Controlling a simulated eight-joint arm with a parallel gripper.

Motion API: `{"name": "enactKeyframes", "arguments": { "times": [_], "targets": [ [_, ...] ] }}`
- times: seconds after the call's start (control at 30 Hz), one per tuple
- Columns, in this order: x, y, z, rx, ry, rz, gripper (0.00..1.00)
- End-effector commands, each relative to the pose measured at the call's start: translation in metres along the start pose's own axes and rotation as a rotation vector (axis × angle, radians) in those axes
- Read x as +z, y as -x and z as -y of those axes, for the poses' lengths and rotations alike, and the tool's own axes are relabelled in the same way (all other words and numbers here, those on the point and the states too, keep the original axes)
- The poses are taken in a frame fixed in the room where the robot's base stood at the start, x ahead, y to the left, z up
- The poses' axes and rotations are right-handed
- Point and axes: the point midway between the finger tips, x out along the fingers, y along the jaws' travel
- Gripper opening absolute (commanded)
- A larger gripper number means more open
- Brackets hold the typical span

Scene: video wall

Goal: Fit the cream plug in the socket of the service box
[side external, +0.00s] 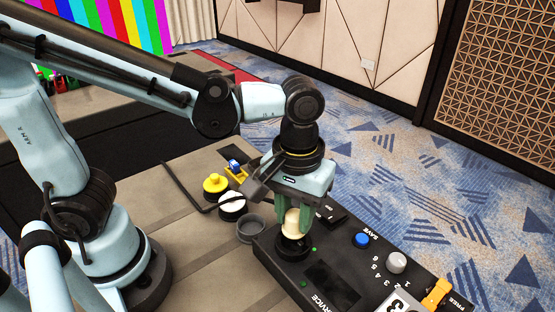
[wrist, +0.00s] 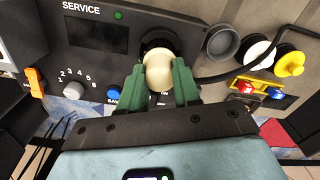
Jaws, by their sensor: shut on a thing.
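The cream plug (side external: 291,220) is held between the green fingers of my gripper (side external: 292,224), which is shut on it. In the wrist view the plug (wrist: 159,70) shows as a rounded cream end between the fingertips (wrist: 159,84). The black service box (side external: 335,283) lies on the table under my gripper. Its round black socket (side external: 291,249) is directly below the plug, and its dark ring (wrist: 155,41) shows behind the plug in the wrist view. The plug's lower end is hidden, so I cannot tell how deep it sits.
The box carries a blue button (side external: 361,240), a grey knob (side external: 396,262) and an orange switch (side external: 437,293). Beside it stand an empty grey cup (side external: 250,228), a white-topped round piece (side external: 232,205), a yellow knob (side external: 215,184) and a yellow bracket (wrist: 262,87). A black cable (wrist: 235,72) passes close by.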

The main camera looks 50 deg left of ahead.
Motion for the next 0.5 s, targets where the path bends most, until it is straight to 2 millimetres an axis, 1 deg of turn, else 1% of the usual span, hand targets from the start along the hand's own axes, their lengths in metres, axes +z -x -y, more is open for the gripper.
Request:
{"name": "enactKeyframes", "arguments": {
  "times": [0.5],
  "targets": [
    [0.0,-0.0033,0.0,0.0,0.0,0.0,0.15]
  ]
}}
